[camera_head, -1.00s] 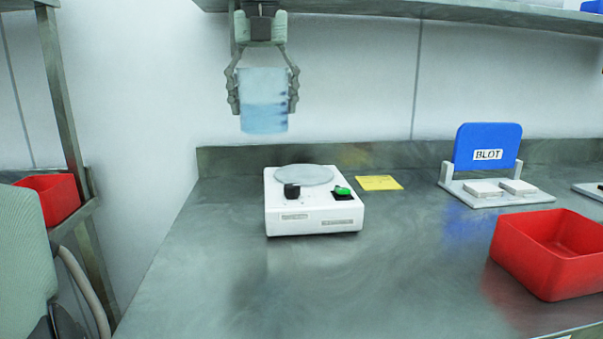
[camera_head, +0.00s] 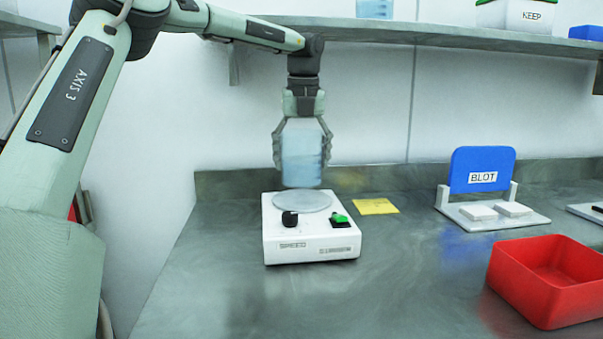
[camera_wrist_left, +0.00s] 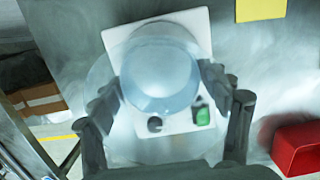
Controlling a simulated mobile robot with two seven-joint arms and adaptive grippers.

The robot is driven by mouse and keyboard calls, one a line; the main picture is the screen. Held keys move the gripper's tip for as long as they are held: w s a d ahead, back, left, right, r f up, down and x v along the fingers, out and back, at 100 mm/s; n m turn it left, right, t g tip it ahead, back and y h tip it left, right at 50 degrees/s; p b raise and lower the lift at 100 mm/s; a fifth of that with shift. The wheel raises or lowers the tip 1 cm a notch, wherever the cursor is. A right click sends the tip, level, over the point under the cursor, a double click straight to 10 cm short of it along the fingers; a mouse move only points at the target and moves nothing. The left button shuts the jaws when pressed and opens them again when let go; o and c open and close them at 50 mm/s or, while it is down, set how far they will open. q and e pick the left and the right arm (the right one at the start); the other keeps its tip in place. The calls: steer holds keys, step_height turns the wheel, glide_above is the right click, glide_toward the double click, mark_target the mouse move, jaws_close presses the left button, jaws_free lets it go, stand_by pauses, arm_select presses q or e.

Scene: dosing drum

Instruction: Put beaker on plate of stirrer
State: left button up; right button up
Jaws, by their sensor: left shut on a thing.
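My left gripper (camera_head: 302,150) is shut on a clear beaker (camera_head: 302,160) with blue liquid and holds it upright. In the head view the beaker's base is just above the round grey plate (camera_head: 302,201) of the white stirrer (camera_head: 310,243), or close to touching it; I cannot tell which. In the left wrist view the beaker (camera_wrist_left: 162,85) sits between the fingers (camera_wrist_left: 165,105) and covers most of the plate. The stirrer (camera_wrist_left: 195,28) shows around it there, with a black knob and a green switch. My right gripper is not in view.
A yellow note (camera_head: 376,206) lies right of the stirrer. A blue BLOT stand (camera_head: 482,170) and a red bin (camera_head: 555,285) are farther right. A shelf (camera_head: 400,32) runs above the bench, behind my arm. The bench in front of the stirrer is clear.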

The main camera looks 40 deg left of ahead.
mark_target(301, 174)
arm_select(q)
steer(key=shift+f, duration=1.65)
steer(key=shift+f, duration=0.1)
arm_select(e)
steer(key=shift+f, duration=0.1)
arm_select(q)
steer(key=o, duration=1.4)
steer(key=shift+f, duration=0.15)
steer(key=o, duration=0.5)
steer(key=shift+s, duration=0.1)
steer(key=shift+c, duration=0.2)
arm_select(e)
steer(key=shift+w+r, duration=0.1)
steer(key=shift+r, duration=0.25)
arm_select(q)
step_height(301, 174, up, 12)
steer(key=s+d, duration=0.1)
steer(key=shift+d+p, duration=0.25)
steer(key=shift+p, duration=0.1)
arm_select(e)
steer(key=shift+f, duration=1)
